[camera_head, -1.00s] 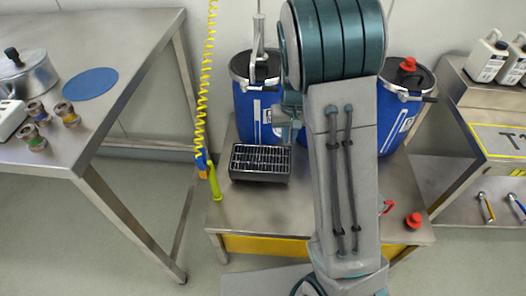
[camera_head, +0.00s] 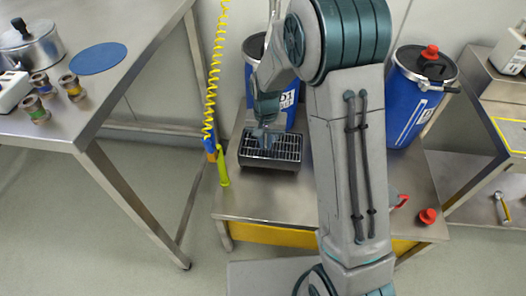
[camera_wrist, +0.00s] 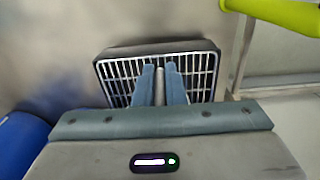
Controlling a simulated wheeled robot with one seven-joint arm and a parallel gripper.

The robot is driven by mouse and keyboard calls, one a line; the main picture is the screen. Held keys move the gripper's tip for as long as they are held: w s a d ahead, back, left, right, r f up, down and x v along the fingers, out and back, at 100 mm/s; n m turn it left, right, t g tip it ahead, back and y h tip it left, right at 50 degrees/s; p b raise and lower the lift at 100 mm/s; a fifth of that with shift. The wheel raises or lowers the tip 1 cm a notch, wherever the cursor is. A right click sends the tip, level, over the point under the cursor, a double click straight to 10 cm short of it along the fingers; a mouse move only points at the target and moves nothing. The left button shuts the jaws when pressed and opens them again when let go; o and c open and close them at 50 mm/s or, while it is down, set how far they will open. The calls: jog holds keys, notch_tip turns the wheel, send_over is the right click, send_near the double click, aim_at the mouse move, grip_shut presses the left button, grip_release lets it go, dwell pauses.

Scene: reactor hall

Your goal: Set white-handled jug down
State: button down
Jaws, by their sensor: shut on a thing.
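My gripper (camera_head: 266,135) points down over the dark drip tray with a metal grille (camera_head: 268,162). In the wrist view, my gripper (camera_wrist: 163,84) is shut on a narrow pale piece (camera_wrist: 160,80), which fits the handle of the white-handled jug. The jug's body cannot be made out in either view. The drip tray also shows in the wrist view (camera_wrist: 206,76), behind the fingertips. I cannot tell whether the held thing touches the grille.
Blue drums stand behind the tray (camera_head: 291,105) and at the right (camera_head: 405,105). A coiled yellow hose (camera_head: 212,90) hangs at the left of the steel bench (camera_head: 255,204). A red knob (camera_head: 427,216) lies at the bench's front right. The bench left-front is clear.

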jog(key=shift+w+a+f+b, duration=0.15)
jog(key=shift+f+b, duration=0.1)
jog(key=shift+f, duration=0.5)
jog(key=shift+s+a+f+b, duration=0.1)
jog(key=shift+a+f+b, duration=0.1)
jog(key=shift+f, duration=0.6)
jog(key=shift+w+a+f+b, duration=0.15)
jog(key=shift+f+b, duration=0.1)
jog(key=shift+f, duration=0.5)
jog(key=shift+s+f, duration=0.1)
jog(key=shift+f, duration=0.1)
jog(key=c, duration=1.5)
grip_release()
jog(key=shift+r, duration=0.15)
notch_tip(320, 180, up, 12)
jog(key=p, duration=0.3)
jog(key=shift+r, duration=0.15)
